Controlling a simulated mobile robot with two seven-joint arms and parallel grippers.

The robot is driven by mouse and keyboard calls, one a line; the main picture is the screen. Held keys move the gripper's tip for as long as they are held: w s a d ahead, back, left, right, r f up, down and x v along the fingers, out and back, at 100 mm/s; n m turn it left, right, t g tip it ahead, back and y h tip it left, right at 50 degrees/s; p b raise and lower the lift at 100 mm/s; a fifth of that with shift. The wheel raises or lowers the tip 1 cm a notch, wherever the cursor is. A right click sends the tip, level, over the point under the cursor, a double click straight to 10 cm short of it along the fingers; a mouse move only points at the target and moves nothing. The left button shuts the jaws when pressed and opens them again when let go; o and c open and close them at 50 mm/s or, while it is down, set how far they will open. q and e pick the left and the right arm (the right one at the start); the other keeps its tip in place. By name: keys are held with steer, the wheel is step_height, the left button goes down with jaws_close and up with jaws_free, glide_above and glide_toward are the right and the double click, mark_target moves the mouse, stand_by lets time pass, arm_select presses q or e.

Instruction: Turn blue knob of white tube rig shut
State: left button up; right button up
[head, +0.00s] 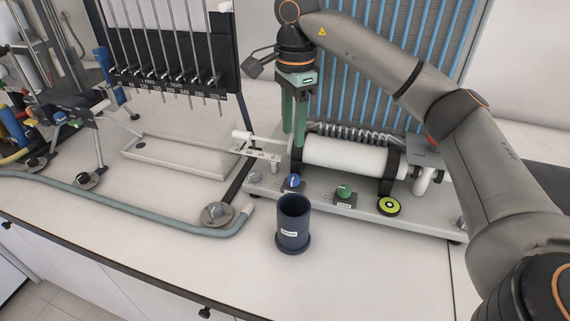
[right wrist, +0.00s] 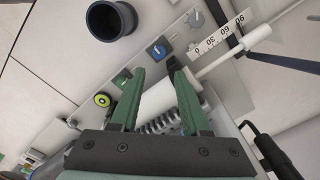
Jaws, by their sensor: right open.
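The white tube rig has a thick white tube (head: 345,157) lying across a pale base at the right of the head view. Its blue knob (head: 293,181) is on the front of the base, and it also shows in the right wrist view (right wrist: 158,51). My right gripper (head: 294,138) has green fingers pointing down, above and behind the blue knob. In the right wrist view its open fingers (right wrist: 156,66) have nothing between them, and the knob lies just beyond the tips, apart from them. The left gripper is out of view.
A green knob (head: 345,191) and a grey knob (head: 254,177) flank the blue one. A yellow-green disc (head: 388,206) is at the right. A dark blue cup (head: 293,228) stands in front of the knobs. A manometer board (head: 165,45) stands at the left.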

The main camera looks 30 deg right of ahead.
mark_target(294, 177)
step_height(294, 177, down, 12)
steer(key=shift+d+f+p, duration=0.1)
steer(key=shift+d+p, duration=0.05)
steer(key=shift+p, duration=0.15)
steer(key=shift+c, duration=0.2)
jaws_close()
stand_by(0.3)
